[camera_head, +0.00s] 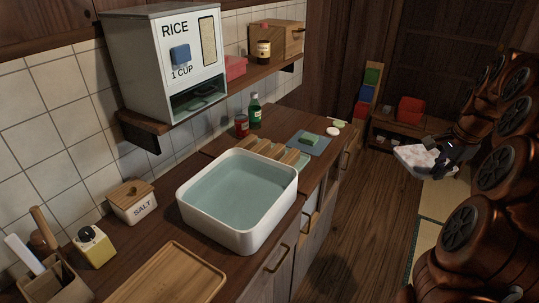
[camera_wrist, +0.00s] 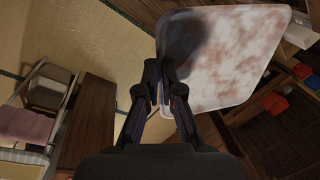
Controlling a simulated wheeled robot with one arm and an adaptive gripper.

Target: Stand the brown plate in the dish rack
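A square plate (camera_head: 415,157) with rounded corners, off-white with reddish-brown mottling, is held in the air at the right, over the floor beyond the counter. It fills the upper right of the wrist view (camera_wrist: 235,60). It is the only plate I make out. My gripper (camera_head: 452,146) is shut on its edge; in the wrist view the fingertips (camera_wrist: 163,82) meet at its near left edge. A slatted wooden rack (camera_head: 272,151) stands on the counter behind the white basin, its lower part hidden by the basin. I see no plate in its visible part.
The white basin (camera_head: 240,226) of water stands on the counter in front of the rack. A blue-grey mat (camera_head: 318,145) with a green sponge (camera_head: 310,139) lies right of the rack. A red can (camera_head: 241,126) and green bottle (camera_head: 254,111) stand behind, below the shelf (camera_head: 262,73).

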